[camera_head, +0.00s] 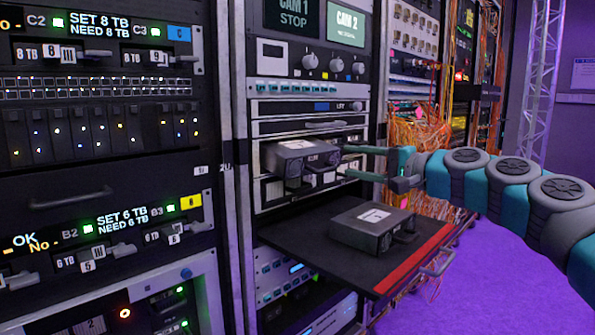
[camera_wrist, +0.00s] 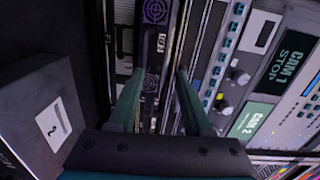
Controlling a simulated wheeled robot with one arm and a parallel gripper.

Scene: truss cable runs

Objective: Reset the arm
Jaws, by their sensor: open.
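My gripper (camera_head: 347,162) is at the middle of the head view, reaching left from my teal and grey arm. Its two fingers are apart with nothing seen between them. It is close to the front of a grey boxy unit (camera_head: 290,160) that sticks partway out of a rack bay. I cannot tell whether they touch. In the wrist view, both fingers (camera_wrist: 160,74) are spread in front of a rack face with round fan grilles.
A second grey unit (camera_head: 372,226) with a white label lies on a pulled-out black shelf (camera_head: 310,222) with a red front edge, below my gripper. Orange cables (camera_head: 428,135) hang behind my arm. A left rack (camera_head: 100,190) holds drive bays. Purple floor (camera_head: 470,285) is clear at right.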

